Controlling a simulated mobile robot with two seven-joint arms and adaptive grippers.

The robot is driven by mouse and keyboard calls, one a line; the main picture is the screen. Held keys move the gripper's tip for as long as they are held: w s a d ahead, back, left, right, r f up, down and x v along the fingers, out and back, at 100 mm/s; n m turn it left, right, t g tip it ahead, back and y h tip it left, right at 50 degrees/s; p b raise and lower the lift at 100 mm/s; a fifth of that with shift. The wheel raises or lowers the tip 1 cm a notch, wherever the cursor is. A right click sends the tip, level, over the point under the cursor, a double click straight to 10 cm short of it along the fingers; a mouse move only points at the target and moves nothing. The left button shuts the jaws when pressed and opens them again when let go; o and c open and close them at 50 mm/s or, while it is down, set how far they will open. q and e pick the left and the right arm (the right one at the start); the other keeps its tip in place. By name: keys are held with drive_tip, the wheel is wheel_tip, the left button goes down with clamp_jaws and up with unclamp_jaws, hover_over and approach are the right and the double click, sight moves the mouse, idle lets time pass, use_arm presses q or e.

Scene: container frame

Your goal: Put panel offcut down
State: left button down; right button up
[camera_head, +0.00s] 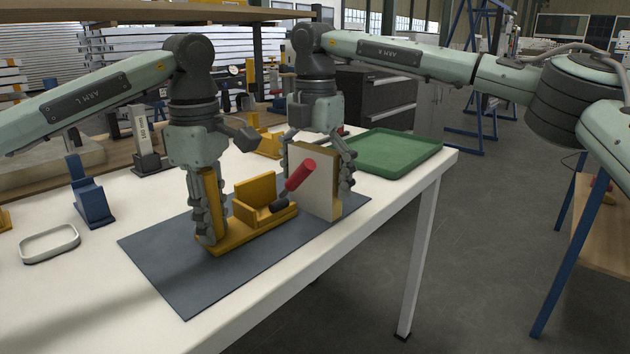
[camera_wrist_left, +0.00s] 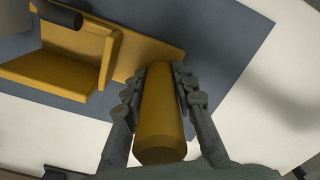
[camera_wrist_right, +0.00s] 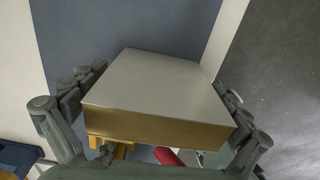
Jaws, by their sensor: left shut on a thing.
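The panel offcut (camera_head: 315,185), a pale board with a tan edge, stands upright at the right end of the yellow fixture (camera_head: 245,230) on the grey mat. My right gripper (camera_head: 320,172) is around it, a finger at each side; it also shows in the right wrist view (camera_wrist_right: 155,90). Whether the fingers press on it cannot be told. My left gripper (camera_head: 207,215) is shut on the fixture's yellow post (camera_wrist_left: 160,115). A red handle (camera_head: 300,174) leans in front of the panel. The panel's lower edge appears to be at the mat, though exact contact is unclear.
The grey mat (camera_head: 180,270) lies on the white table (camera_head: 110,270). A green tray (camera_head: 395,152) is at the back right, near the table's edge. The mat's front is clear.

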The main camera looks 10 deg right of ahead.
sight(315, 148)
wheel_tip(315, 148, up, 12)
drive_tip(key=shift+w+f, duration=0.25)
drive_tip(key=shift+f, duration=0.3)
drive_tip(key=f, duration=1.1)
drive_tip(key=shift+s+f, duration=0.25)
use_arm(q)
drive_tip(key=shift+r, duration=0.1)
use_arm(e)
drive_tip(key=c, duration=1.2)
wheel_tip(315, 148, up, 10)
drive_tip(key=shift+r, duration=0.1)
use_arm(q)
drive_tip(key=c, duration=1.2)
unclamp_jaws()
